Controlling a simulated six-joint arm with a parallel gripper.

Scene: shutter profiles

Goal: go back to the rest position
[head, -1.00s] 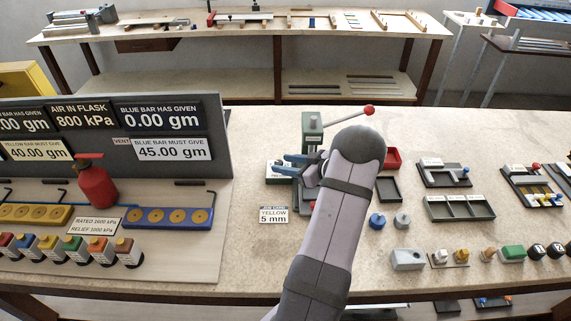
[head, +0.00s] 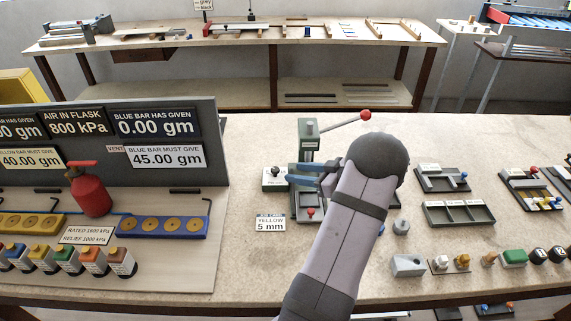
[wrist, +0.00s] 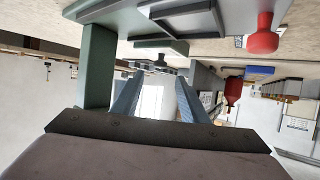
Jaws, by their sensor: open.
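My gripper (head: 308,172) has blue fingers and is in front of the green press (head: 309,135) on the near bench. Its fingers point left, and the grey arm reaches up to it from the bottom of the picture. In the wrist view my gripper (wrist: 158,98) shows two separate blue fingers, open, with a pale shape visible between them. I cannot tell what that shape is or how near it lies. The press has a lever with a red knob (head: 365,115). My arm hides part of the bench to the right of the press.
A "YELLOW 5 mm" card (head: 270,222) lies in front of the press. The sign board (head: 215,150) and red flask (head: 90,190) stand at left. Grey trays (head: 458,214), a grey block (head: 408,265) and small parts lie at right. Bare bench lies between.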

